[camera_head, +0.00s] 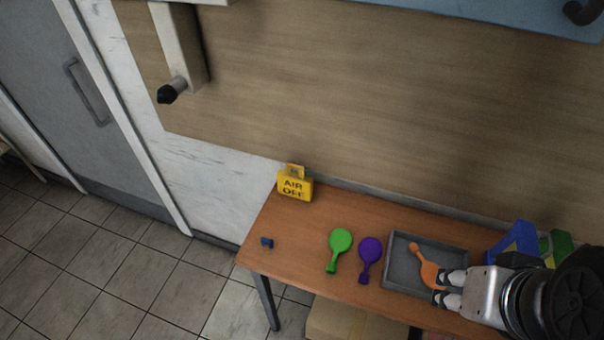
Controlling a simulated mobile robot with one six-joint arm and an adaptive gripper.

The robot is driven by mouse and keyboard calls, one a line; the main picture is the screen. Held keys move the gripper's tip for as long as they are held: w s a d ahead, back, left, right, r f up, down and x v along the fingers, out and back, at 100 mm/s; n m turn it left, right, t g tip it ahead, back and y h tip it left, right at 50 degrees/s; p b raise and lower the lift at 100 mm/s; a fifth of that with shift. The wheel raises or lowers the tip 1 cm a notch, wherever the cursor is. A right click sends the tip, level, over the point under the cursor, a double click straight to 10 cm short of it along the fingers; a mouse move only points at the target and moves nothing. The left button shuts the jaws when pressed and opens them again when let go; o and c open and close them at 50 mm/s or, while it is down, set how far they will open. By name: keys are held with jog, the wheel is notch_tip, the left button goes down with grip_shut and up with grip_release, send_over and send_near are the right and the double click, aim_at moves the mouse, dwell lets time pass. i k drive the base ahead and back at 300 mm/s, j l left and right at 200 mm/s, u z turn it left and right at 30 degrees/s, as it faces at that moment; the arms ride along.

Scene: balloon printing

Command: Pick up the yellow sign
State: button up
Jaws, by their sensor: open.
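The yellow sign (295,185) reads "AIR OFF" and has a handle-like top. It stands upright at the far left corner of the wooden table, close to the wall. My gripper (439,288) is open at the lower right, at the grey tray. Its fingers are close to the orange balloon (428,270) and overlap its edge in the picture. I cannot tell whether they touch it. My gripper is well to the right of the sign and apart from it.
A green balloon (340,243) and a purple balloon (370,254) lie on the wooden table (300,262) left of the grey tray (400,262). A small blue piece (267,242) lies near the left edge. Blue (514,242) and green (558,246) objects stand right. A nozzle (172,91) juts from the wall.

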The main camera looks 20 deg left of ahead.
aim_at(299, 186)
jog(key=u, duration=1.05)
jog(key=i+u, duration=0.2)
jog(key=u, duration=0.75)
jog(key=i+l, duration=0.15)
